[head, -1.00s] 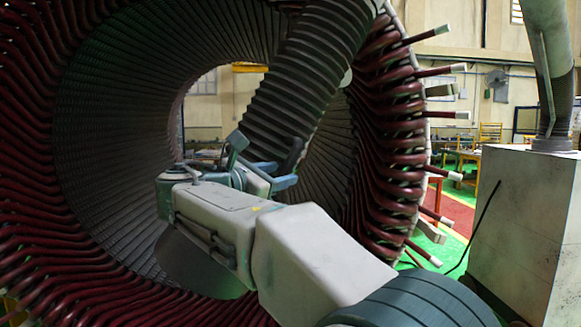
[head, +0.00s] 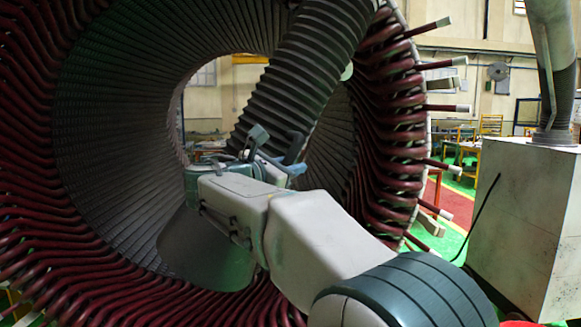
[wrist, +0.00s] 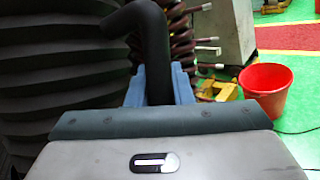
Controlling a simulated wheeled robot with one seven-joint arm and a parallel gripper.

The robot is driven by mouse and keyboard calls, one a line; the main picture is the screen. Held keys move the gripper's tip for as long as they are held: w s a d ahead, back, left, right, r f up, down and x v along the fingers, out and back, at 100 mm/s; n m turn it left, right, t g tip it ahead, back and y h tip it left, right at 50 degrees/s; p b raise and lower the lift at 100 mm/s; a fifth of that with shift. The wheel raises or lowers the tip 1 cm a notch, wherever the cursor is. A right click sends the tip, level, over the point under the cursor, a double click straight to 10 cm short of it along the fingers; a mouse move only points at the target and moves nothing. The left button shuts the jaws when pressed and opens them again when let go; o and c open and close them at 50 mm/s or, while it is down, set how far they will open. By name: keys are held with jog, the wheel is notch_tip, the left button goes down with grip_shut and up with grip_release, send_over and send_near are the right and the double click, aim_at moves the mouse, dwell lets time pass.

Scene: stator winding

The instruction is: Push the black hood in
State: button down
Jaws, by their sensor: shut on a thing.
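The black hood is a dark, ribbed, curved tube (head: 315,65) that runs from the top of the head view down into the round stator opening. In the wrist view its ribbed side (wrist: 50,75) fills the left. A bent black handle (wrist: 150,35) comes out of that side. My gripper (head: 282,150) is in front of the hood in the head view. In the wrist view its blue fingers (wrist: 160,85) are shut on the handle's lower part. The hood's lower end is hidden behind my arm and gripper.
The stator (head: 110,110) surrounds the hood, with dark red coils around its rim. Coil ends (head: 440,108) stick out on the right. A white box (head: 520,220) stands at right. A red bucket (wrist: 266,90) stands on the green floor at right in the wrist view.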

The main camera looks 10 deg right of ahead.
jog(key=w+d+f+b, duration=0.2)
jog(key=d+f+b, duration=0.1)
jog(key=d, duration=0.5)
jog(key=w+d+f+t+h+b, duration=0.1)
jog(key=w+d+f+b, duration=0.1)
jog(key=d+b, duration=0.3)
jog(key=d+f, duration=0.1)
jog(key=d, duration=0.2)
jog(key=shift+d+f+n, duration=0.15)
jog(key=shift+f+n, duration=0.15)
jog(key=shift+f, duration=0.05)
jog(key=c, duration=1.3)
grip_release()
jog(key=shift+f, duration=0.1)
